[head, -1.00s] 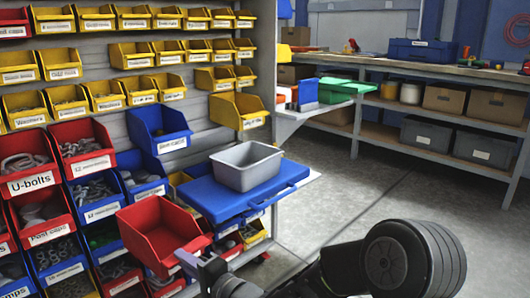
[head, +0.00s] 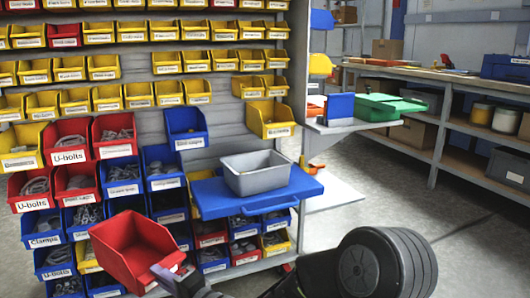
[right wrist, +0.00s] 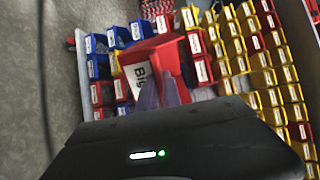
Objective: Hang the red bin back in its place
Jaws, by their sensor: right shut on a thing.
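An empty red bin (head: 130,245) is held in front of the lower part of the bin rack, tilted, with its open top showing. My right gripper (head: 168,277) is shut on its near right edge. In the right wrist view the red bin (right wrist: 170,58) shows a white label whose visible letters read "Big", and the fingers (right wrist: 163,94) are against it. The rack's grey back panel (head: 226,122) shows bare between a lone blue bin (head: 187,130) and a yellow bin (head: 268,120). Another bare stretch shows among the upper yellow bins. My left gripper is out of view.
A blue shelf (head: 210,202) with a grey bin (head: 255,172) on it juts from the rack's front. Red, blue and yellow bins fill the rack's lower left. A side shelf (head: 350,125) holds a green case (head: 390,106). Open floor lies right of the rack.

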